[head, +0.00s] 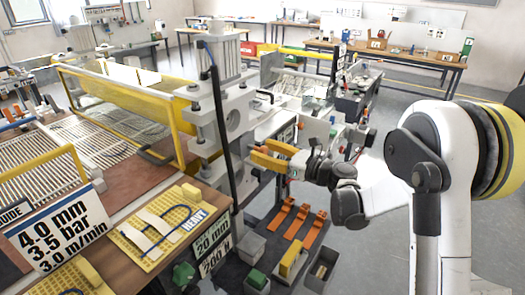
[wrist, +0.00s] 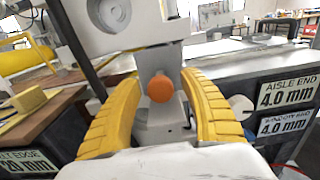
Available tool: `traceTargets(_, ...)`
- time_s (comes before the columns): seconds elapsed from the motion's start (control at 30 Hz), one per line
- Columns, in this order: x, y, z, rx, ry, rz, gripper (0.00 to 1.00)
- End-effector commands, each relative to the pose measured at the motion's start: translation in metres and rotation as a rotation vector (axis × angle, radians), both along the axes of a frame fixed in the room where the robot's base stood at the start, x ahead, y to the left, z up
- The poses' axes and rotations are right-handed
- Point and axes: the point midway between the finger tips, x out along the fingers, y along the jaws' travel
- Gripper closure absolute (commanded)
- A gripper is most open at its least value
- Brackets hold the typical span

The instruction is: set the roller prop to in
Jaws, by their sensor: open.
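My gripper (head: 273,155) reaches in at the side of the laminator's grey end frame (head: 218,110). In the wrist view my gripper (wrist: 159,110) has its two yellow fingers spread wide. Between them is an orange round knob (wrist: 160,89) on a grey block, probably the roller prop. The fingers stand to either side of the knob and appear apart from it. Its in or out setting cannot be told. In the head view the knob is not made out behind the fingers.
Thickness signs (wrist: 287,93) stand at the right. Orange brackets (head: 297,221) and grey bins (head: 322,268) lie below my gripper. A yellow guard (head: 125,95) spans the machine. Open floor lies at the right.

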Motion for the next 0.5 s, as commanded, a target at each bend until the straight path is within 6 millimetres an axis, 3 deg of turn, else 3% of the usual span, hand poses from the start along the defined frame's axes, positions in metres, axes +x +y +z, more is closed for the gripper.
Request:
traceTargets(0.17, -0.012, -0.020, 0.000, 0.000, 0.000, -0.003, 0.49)
traceTargets(0.5, -0.052, -0.081, 0.000, 0.000, 0.000, -0.004, 0.49)
